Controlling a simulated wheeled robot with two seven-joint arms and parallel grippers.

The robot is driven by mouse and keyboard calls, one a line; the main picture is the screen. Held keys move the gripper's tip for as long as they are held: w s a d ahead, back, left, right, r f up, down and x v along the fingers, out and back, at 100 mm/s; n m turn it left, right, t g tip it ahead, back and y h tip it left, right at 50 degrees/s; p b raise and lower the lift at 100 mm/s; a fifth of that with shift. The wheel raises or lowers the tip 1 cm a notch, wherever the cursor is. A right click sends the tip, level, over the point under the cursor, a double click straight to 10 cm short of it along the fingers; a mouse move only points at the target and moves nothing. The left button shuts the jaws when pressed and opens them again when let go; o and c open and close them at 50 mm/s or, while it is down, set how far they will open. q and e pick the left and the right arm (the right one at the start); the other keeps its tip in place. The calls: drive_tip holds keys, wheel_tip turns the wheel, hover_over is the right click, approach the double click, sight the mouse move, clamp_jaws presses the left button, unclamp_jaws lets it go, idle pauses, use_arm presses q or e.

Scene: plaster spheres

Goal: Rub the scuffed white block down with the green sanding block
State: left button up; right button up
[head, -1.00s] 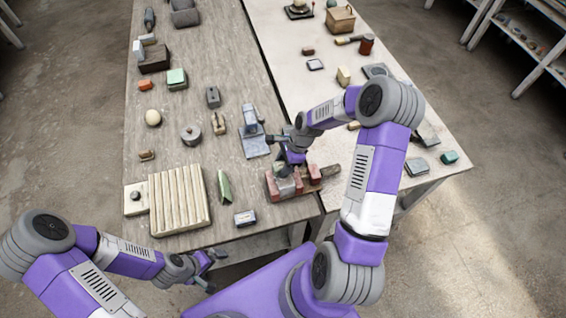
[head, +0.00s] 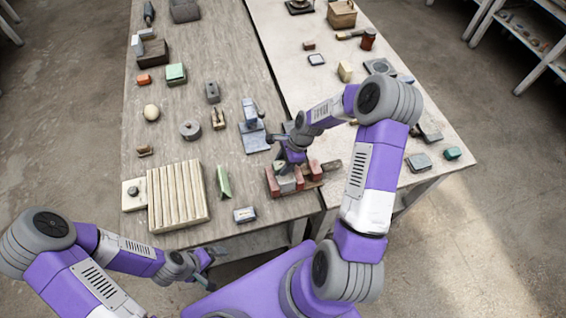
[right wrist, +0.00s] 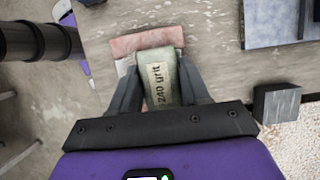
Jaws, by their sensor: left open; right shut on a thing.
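My right gripper (head: 288,166) points down over a row of red and grey blocks near the front edge of the grey table. In the right wrist view its fingers are shut on a pale green block marked "240 grit" (right wrist: 158,82). A reddish block (right wrist: 146,42) shows just beyond the held block; I cannot tell whether they touch. My left gripper (head: 212,268) is open and empty, low in front of the table. I cannot tell for certain which object is the scuffed white block; a pale block with a dark knob (head: 131,204) lies beside the slatted board.
The slatted board (head: 178,197), a green wedge (head: 223,182) and a small labelled box (head: 245,215) lie left of the right gripper. A grey-blue tool stand (head: 254,140) is close behind it. Red blocks (head: 272,183) crowd it. The pale table (head: 400,110) adjoins on the right.

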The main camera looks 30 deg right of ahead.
drive_tip(key=shift+f, duration=0.2)
drive_tip(key=shift+a, duration=0.1)
drive_tip(key=shift+w+a+r, duration=0.1)
drive_tip(key=shift+w+a, duration=0.05)
drive_tip(key=shift+a, duration=0.35)
drive_tip(key=shift+w+a, duration=0.1)
drive_tip(key=shift+a, duration=0.35)
drive_tip(key=shift+s+d, duration=0.3)
drive_tip(key=shift+d, duration=0.75)
drive_tip(key=shift+s+d, duration=0.25)
drive_tip(key=shift+d, duration=0.75)
drive_tip(key=shift+w+a, duration=0.3)
drive_tip(key=shift+a, duration=0.75)
drive_tip(key=shift+w+a, duration=0.25)
drive_tip(key=shift+a, duration=0.8)
drive_tip(key=shift+d, duration=0.2)
